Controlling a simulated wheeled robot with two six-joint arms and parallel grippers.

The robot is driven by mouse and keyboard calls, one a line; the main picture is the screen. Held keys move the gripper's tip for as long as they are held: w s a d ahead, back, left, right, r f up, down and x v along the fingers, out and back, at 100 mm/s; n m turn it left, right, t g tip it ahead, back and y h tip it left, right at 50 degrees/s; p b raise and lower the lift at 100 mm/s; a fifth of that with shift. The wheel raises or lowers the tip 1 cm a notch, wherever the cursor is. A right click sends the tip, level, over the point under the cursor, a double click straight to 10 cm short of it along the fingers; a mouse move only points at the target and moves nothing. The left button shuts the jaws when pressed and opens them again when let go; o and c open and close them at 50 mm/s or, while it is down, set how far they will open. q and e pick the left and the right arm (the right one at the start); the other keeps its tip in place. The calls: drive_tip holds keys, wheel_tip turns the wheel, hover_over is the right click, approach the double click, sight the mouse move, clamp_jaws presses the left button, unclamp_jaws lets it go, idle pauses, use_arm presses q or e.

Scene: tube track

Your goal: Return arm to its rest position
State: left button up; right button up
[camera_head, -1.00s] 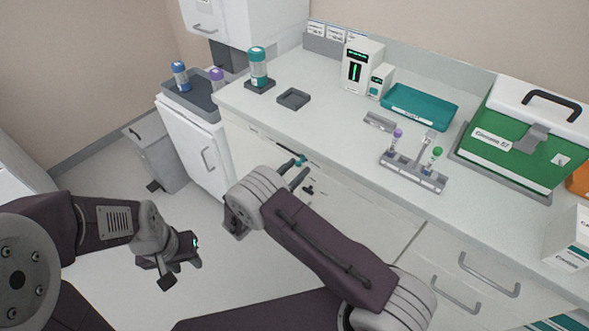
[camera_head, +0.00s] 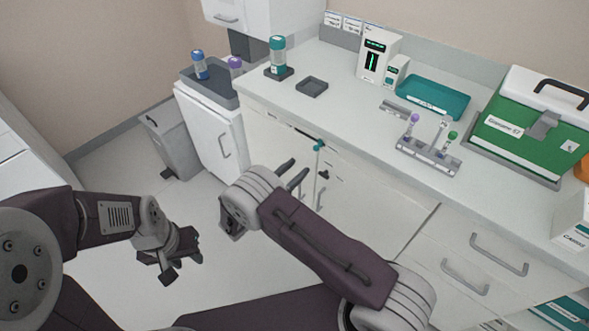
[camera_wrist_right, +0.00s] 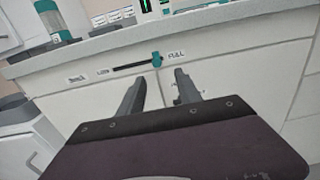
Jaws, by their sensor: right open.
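My right arm reaches up from the lower right in the head view. Its gripper (camera_head: 291,171) is in front of the counter's drawer fronts, below the counter edge. In the right wrist view the two dark fingers of this gripper (camera_wrist_right: 158,92) are apart with nothing between them. A teal slider knob (camera_wrist_right: 156,58) on the cabinet front, beside a "FULL" label, shows just beyond the fingertips; I see no contact. My left gripper (camera_head: 178,266) hangs low over the floor at the left, with no object seen in it; its jaw gap is unclear.
The counter (camera_head: 340,115) carries a teal-capped bottle (camera_head: 277,58), a small grey tray (camera_head: 312,87), a teal tray (camera_head: 433,98), a tube rack (camera_head: 428,157) and a green case (camera_head: 525,130). A grey bin (camera_head: 172,145) stands left. Floor between the arms is clear.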

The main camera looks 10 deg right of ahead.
drive_tip(key=w+d+r+m+g+h+p, duration=0.1)
drive_tip(key=d+r+m+g+p, duration=0.1)
drive_tip(key=d+r, duration=0.3)
drive_tip(key=w+d+r+m+g+h+p, duration=0.1)
drive_tip(key=d+r+m, duration=0.1)
drive_tip(key=r, duration=0.5)
drive_tip(key=s+d+r+m+g+y+p, duration=0.2)
drive_tip(key=s+d+r+m+g+p, duration=0.2)
drive_tip(key=s+d+r+m+g, duration=0.4)
drive_tip(key=s+d+f+m+g+y+p, duration=0.25)
drive_tip(key=s+m+y, duration=0.35)
drive_tip(key=s, duration=0.9)
drive_tip(key=a+f+m+t+y, duration=0.2)
drive_tip(key=a+f+m+y, duration=0.1)
drive_tip(key=a, duration=0.3)
drive_tip(key=a+f+m+t+y, duration=0.2)
drive_tip(key=a+f+m+y, duration=0.1)
drive_tip(key=a, duration=0.4)
drive_tip(key=s+m+y, duration=0.1)
drive_tip(key=y, duration=0.1)
drive_tip(key=shift+a+f+m+y, duration=0.15)
drive_tip(key=shift+m+y, duration=0.25)
